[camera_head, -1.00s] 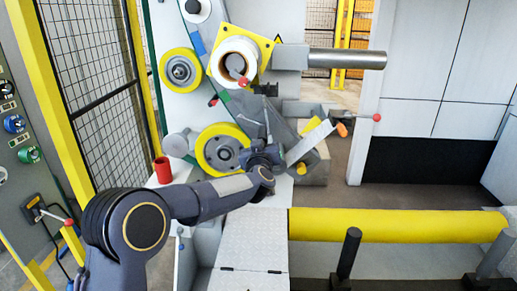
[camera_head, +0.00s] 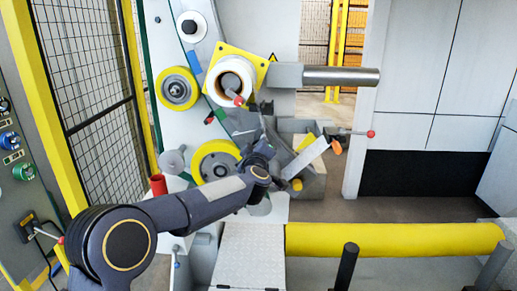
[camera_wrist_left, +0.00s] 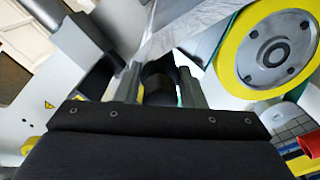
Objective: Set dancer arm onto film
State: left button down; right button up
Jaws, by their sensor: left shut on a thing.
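My left gripper (camera_head: 264,150) is in front of the wrapping machine, just right of the lower yellow-rimmed wheel (camera_head: 214,161). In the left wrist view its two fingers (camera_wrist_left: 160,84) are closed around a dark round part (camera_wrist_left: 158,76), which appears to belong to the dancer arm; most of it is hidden. Clear film (camera_wrist_left: 190,28) stretches slantwise just beyond the fingertips. Whether the dark part touches the film cannot be told. The white film roll (camera_head: 232,82) sits higher on the machine, above my gripper. My right gripper is not in view.
A steel cylinder (camera_head: 341,76) sticks out to the right. A red-knobbed lever (camera_head: 355,133) and a white slanted plate (camera_head: 306,157) are right of my gripper. A yellow bar (camera_head: 395,239) crosses the front; a mesh fence (camera_head: 95,80) is left.

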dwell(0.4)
pick_arm(q)
jog(key=c, duration=1.2)
grip_release()
jog(key=shift+r, duration=0.1)
jog(key=shift+o, duration=0.2)
jog(key=s+b, duration=0.2)
jog(key=s, duration=0.5)
jog(key=shift+s, duration=0.4)
jog(key=shift+a, duration=0.1)
